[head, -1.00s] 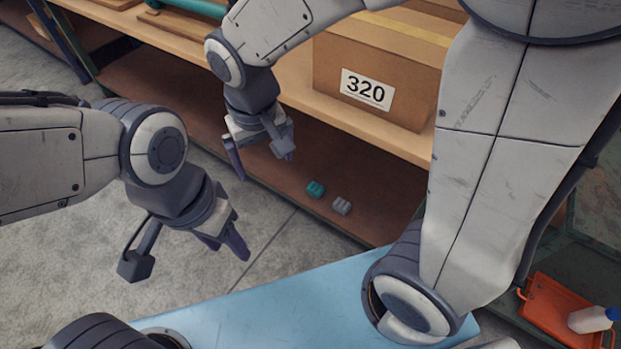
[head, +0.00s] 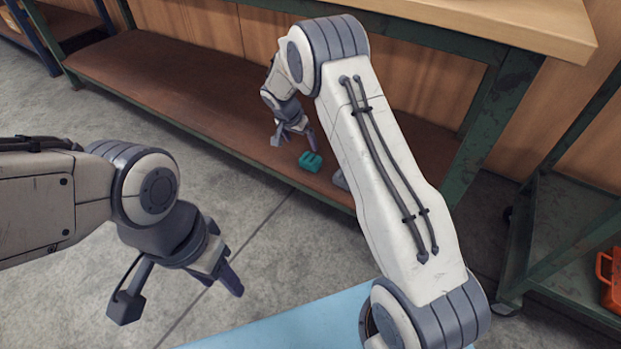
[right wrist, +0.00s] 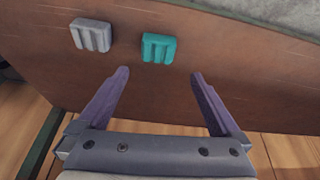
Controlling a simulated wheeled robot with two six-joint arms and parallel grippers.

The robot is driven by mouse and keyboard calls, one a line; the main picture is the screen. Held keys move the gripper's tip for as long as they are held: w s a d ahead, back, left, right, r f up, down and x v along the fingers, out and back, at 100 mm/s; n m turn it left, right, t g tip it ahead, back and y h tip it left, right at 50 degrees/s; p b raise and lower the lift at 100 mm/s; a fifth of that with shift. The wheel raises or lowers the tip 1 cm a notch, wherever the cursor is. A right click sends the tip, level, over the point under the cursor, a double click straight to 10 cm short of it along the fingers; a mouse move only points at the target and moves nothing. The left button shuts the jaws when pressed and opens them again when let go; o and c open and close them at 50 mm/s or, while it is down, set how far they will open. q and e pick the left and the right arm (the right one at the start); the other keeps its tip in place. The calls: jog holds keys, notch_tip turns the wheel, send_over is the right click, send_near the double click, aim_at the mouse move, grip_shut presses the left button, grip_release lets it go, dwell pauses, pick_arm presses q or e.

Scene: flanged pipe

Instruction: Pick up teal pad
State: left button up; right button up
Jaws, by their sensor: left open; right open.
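The teal pad (head: 310,162) is a small grooved block lying on the brown lower shelf of the bench. In the right wrist view the teal pad (right wrist: 159,48) lies beyond the fingertips, between their lines and apart from them. My right gripper (head: 294,138) is open and empty, just beside the pad on its upper left in the head view; its two purple fingers (right wrist: 160,72) show in the right wrist view. My left gripper (head: 222,284) is open and empty over the concrete floor, well away from the pad.
A similar grey pad (right wrist: 92,35) lies on the shelf beside the teal one, mostly hidden behind my right arm in the head view (head: 340,181). The lower shelf (head: 150,82) sits under a wooden bench top (head: 480,22). A green bench leg (head: 490,110) stands to the right.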

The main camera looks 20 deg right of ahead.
aim_at(310, 158)
jog(key=shift+m, duration=0.3)
jog(key=b+x, duration=0.1)
jog(key=x, duration=0.3)
jog(key=b+x, duration=0.2)
jog(key=x, duration=0.2)
jog(key=shift+w+d+f, duration=0.1)
jog(key=shift+d+f, duration=0.1)
jog(key=shift+d, duration=0.1)
jog(key=b+x, duration=0.4)
jog(key=x, duration=0.1)
jog(key=shift+b, duration=0.4)
jog(key=shift+r, duration=0.1)
jog(key=c, duration=1.1)
